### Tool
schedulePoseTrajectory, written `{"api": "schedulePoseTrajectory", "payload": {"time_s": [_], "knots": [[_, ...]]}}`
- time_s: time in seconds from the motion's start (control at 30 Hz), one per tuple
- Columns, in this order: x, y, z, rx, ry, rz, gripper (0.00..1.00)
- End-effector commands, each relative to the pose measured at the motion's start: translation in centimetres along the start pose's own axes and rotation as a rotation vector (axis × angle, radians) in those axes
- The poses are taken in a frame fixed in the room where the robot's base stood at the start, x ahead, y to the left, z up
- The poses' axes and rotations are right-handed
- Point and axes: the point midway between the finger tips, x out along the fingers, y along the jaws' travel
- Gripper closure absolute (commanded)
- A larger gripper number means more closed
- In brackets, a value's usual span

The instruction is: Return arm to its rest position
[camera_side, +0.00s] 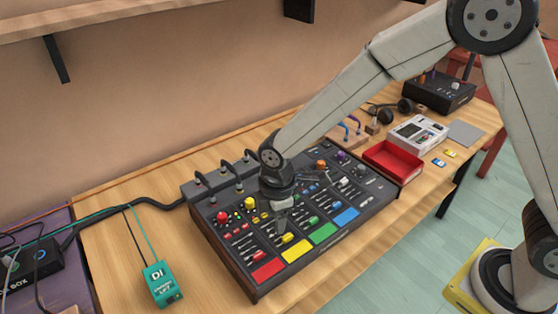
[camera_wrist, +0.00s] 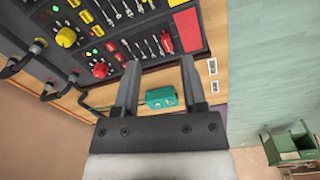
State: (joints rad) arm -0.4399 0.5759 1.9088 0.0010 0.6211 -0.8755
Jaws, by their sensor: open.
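My gripper (camera_side: 283,222) hangs over the middle of a dark mixer-like console (camera_side: 225,238) in the side view. Its fingers look small there, and I cannot tell whether they touch the console. In the wrist view my gripper (camera_wrist: 159,65) has its two fingers spread apart with nothing held between them. The console (camera_wrist: 150,22) fills the top of that view, with knobs, sliders and a red pad. A teal DI box (camera_wrist: 162,97) shows beyond the gap between the fingers. My arm reaches in from the right, and part of the console is hidden behind it.
The teal DI box (camera_side: 161,284) lies left of the console on the wooden table. A red tray (camera_side: 393,163), a white boxed device (camera_side: 418,133) and a black unit (camera_side: 438,92) stand to the right. Cables (camera_side: 150,203) run behind. A shelf (camera_side: 90,18) is on the wall.

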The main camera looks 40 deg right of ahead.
Motion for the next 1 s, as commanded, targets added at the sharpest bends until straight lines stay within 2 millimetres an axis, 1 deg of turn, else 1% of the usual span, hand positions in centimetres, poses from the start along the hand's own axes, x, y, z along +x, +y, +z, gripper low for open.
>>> {"api": "schedulePoseTrajectory", "payload": {"time_s": [0.03,0.13,0.27,0.4,0.6,0.7,0.8,1.0], "knots": [[-0.7,0.2,1.5,0.074,0.007,0.01,0.46],[-1.9,0.2,4.4,0.241,0.023,0.03,0.46],[-3.3,-0.2,8.3,0.469,0.046,0.057,0.46],[-4.5,-1.3,12.3,0.714,0.074,0.084,0.46],[-5.7,-3.6,17.3,1.043,0.119,0.119,0.46],[-6.0,-4.7,19.0,1.168,0.137,0.132,0.46],[-6.1,-5.5,20.0,1.253,0.151,0.14,0.46],[-6.1,-6.0,20.7,1.313,0.16,0.145,0.46]]}}
